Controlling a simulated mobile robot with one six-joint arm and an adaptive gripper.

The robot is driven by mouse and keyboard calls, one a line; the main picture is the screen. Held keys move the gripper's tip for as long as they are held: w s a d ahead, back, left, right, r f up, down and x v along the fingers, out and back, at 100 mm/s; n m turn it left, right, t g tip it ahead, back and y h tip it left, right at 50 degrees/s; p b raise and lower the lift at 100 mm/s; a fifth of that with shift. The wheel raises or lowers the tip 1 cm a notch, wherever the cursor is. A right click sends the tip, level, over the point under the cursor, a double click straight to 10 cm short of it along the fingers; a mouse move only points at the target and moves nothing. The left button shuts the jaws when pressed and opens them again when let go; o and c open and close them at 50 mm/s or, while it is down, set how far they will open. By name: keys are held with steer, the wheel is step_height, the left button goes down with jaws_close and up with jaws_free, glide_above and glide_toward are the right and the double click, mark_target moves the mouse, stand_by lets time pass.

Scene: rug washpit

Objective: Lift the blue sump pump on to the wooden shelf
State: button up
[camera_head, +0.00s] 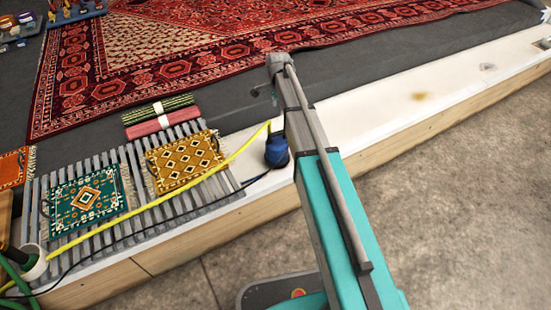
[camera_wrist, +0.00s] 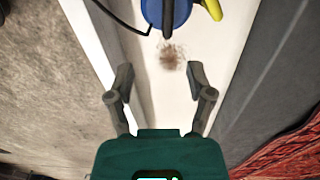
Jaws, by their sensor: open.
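The blue sump pump (camera_head: 277,150) stands on the white ledge (camera_head: 365,110), just left of my arm in the head view, which partly overlaps it. A yellow hose (camera_head: 225,163) and a dark cable (camera_head: 232,187) lead from it to the left. In the wrist view the pump (camera_wrist: 178,12) is cut off by the top edge, beyond the fingertips. My gripper (camera_wrist: 160,74) is open and empty, with bare white ledge and a brown stain between and ahead of its fingers. No wooden shelf can be clearly identified.
A grey slatted rack (camera_head: 112,165) with small green and yellow rugs lies left of the pump. Rolled rugs (camera_head: 160,123) lie behind it. A large red rug (camera_head: 180,60) covers the dark floor at the back. The concrete floor (camera_head: 450,200) in front is clear.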

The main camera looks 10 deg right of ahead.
mark_target(277, 132)
steer(key=shift+w+f+m+b, duration=0.35)
steer(key=shift+w+f, duration=0.2)
steer(key=shift+f, duration=0.25)
step_height(277, 132, down, 9)
steer(key=b, duration=0.8)
steer(key=shift+r+b, duration=0.2)
steer(key=shift+b, duration=0.15)
steer(key=shift+f, duration=0.1)
steer(key=shift+f+b, duration=2.5)
steer(key=shift+b, duration=0.1)
jaws_close()
